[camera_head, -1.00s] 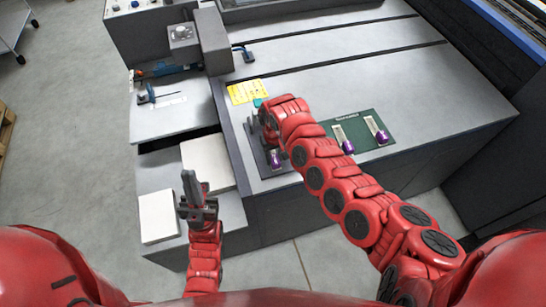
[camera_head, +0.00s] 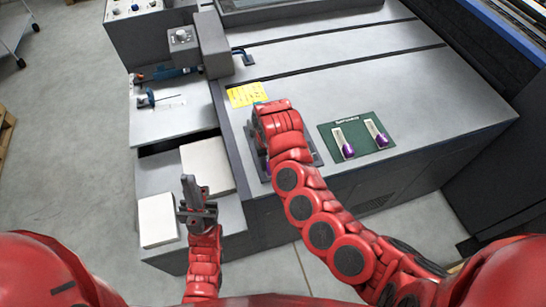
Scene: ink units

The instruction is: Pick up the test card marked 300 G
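I cannot make out a card marked 300 G; no such marking is readable. A yellow sheet (camera_head: 247,94) with small print lies flat on the grey machine top. My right arm's red wrist end is over a dark mat (camera_head: 317,158) just in front of the sheet and hides most of the mat. The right gripper's fingers are hidden behind that wrist, so what they hold cannot be seen. My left gripper (camera_head: 190,190) points upward beside two white blocks, apart from the machine top. It is seen edge-on, and no object shows in it.
The white blocks (camera_head: 206,165) (camera_head: 157,219) sit on the low shelf at left. A green board (camera_head: 356,153) carries two white items with purple ends (camera_head: 345,143) (camera_head: 377,133). Blue-handled tools (camera_head: 167,74) lie at upper left. The machine top (camera_head: 370,80) behind the board is clear.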

